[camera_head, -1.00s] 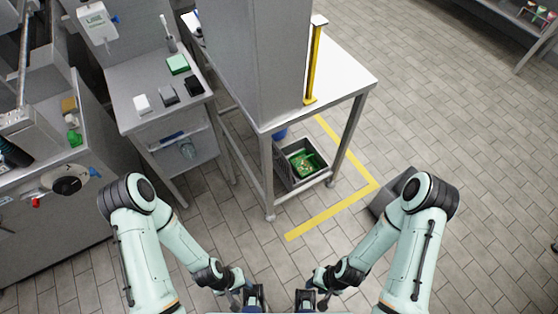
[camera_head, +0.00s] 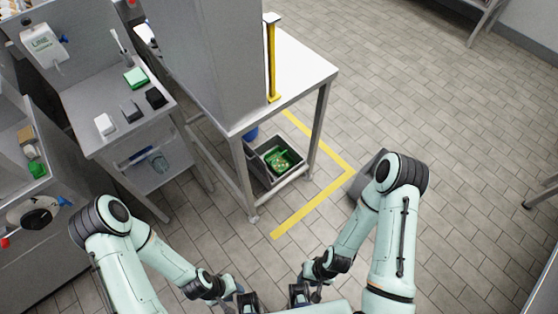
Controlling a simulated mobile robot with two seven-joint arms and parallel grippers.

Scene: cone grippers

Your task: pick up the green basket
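A green basket-like thing (camera_head: 279,159) sits inside a dark grey crate (camera_head: 262,168) on the low shelf under the white-topped table. It is small in the picture, and its exact shape and contents are unclear. My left gripper (camera_head: 247,301) is at the bottom edge of the view, well short of the crate. My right gripper (camera_head: 299,294) is beside it, also well short of the crate. Both point away from the camera, and their finger gaps are too small and cut off to judge. Nothing is visibly held in either.
The white table (camera_head: 300,66) carries a large grey cabinet (camera_head: 200,50) and a yellow post (camera_head: 271,60). Yellow tape (camera_head: 318,202) marks the floor around it. A dark grey bin (camera_head: 368,175) stands partly behind my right arm. A bench (camera_head: 95,140) is at left. Open floor lies right.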

